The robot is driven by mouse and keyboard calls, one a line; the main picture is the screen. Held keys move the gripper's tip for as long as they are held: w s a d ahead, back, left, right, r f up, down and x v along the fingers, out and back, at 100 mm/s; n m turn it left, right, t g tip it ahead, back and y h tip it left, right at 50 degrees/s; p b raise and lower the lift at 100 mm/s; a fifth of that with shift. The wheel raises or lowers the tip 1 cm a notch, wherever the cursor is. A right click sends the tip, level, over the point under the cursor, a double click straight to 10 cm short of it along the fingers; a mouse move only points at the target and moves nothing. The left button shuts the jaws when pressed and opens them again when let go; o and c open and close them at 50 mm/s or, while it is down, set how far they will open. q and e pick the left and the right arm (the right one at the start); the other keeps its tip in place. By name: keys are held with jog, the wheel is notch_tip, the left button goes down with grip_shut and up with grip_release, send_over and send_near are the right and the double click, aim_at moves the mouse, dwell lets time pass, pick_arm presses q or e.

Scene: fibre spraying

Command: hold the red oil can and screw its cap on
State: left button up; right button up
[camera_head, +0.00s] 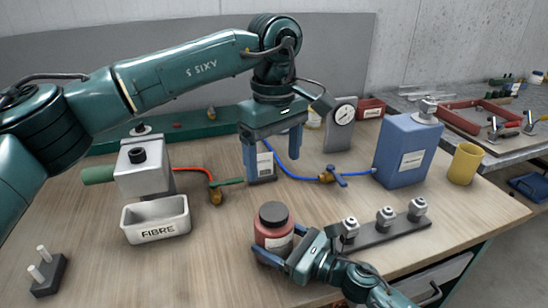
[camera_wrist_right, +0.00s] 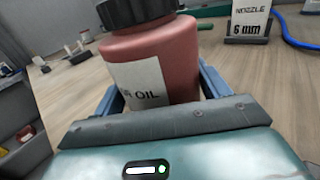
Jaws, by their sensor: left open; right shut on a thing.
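The red oil can (camera_head: 273,237) stands upright at the front middle of the table, its label partly visible. Its black cap (camera_head: 273,212) sits on top; I cannot tell how tightly it is on. The can (camera_wrist_right: 150,70) and the lower part of the cap (camera_wrist_right: 135,12) also show in the right wrist view. My right gripper (camera_head: 280,243) is shut on the can's body from the front right, blue fingers on both sides. My left gripper (camera_head: 273,165) is open and empty, pointing down behind and above the can, apart from the cap.
A white FIBRE bin (camera_head: 156,222) stands left of the can. A rail with several nozzles (camera_head: 386,232) lies close on the right. A blue box (camera_head: 408,150) and a yellow cup (camera_head: 464,163) stand further right. The wood between bin and can is clear.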

jog(key=o, duration=2)
jog(key=shift+c, duration=0.2)
jog(key=b+v, duration=0.3)
jog(key=v, duration=0.9)
jog(key=shift+a+f, duration=0.1)
jog(key=shift+f, duration=0.05)
pick_arm(q)
jog(key=shift+f, duration=1.75)
pick_arm(e)
jog(key=shift+s+d+r, duration=0.2)
jog(key=shift+s+d, duration=0.15)
jog(key=shift+d, duration=0.2)
